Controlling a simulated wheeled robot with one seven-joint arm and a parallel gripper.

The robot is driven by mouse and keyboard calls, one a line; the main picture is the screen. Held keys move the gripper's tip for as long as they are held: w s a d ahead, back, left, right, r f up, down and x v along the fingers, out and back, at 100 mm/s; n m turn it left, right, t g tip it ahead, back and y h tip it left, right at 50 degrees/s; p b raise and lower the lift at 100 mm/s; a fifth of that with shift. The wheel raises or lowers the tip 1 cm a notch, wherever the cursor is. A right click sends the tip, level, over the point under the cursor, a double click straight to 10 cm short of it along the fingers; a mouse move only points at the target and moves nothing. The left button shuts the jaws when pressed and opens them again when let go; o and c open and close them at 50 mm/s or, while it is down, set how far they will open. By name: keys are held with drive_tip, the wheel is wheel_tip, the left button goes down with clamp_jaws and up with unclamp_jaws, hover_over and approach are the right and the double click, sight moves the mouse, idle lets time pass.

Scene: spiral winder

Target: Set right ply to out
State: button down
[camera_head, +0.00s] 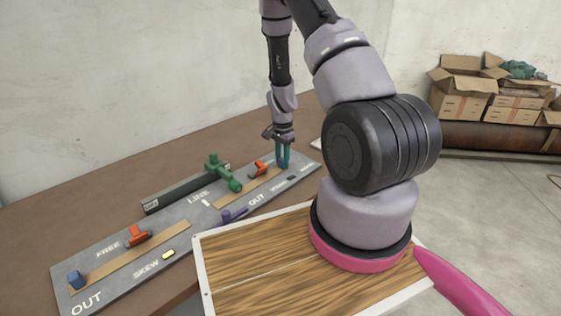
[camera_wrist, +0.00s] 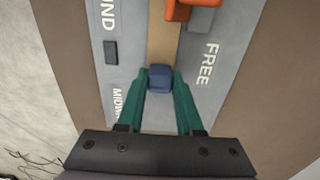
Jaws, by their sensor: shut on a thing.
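A grey panel (camera_head: 110,262) lies on the brown table with two tan strips. The right strip (camera_head: 232,197) has a blue block at its far right end, held between the teal fingers of my gripper (camera_head: 283,156). In the wrist view the fingers (camera_wrist: 160,80) close on both sides of the blue block (camera_wrist: 160,77), which sits on the strip (camera_wrist: 162,45). An orange lever (camera_head: 260,168) stands beside this strip, and it also shows in the wrist view (camera_wrist: 178,10).
The left strip (camera_head: 130,258) has another blue block (camera_head: 76,280) by a second OUT and an orange lever (camera_head: 137,235). Cardboard boxes (camera_head: 490,95) are far right.

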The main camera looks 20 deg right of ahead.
sight(296, 160)
drive_tip(key=w+d, duration=0.1)
drive_tip(key=d, duration=0.1)
drive_tip(key=w+d, duration=0.1)
drive_tip(key=d, duration=0.1)
drive_tip(key=w+d, duration=0.1)
drive_tip(key=d, duration=0.2)
drive_tip(key=c, duration=0.6)
unclamp_jaws()
drive_tip(key=shift+d, duration=0.1)
drive_tip(key=shift+o, duration=0.2)
wheel_tip(296, 160, up, 11)
drive_tip(key=shift+f, duration=0.1)
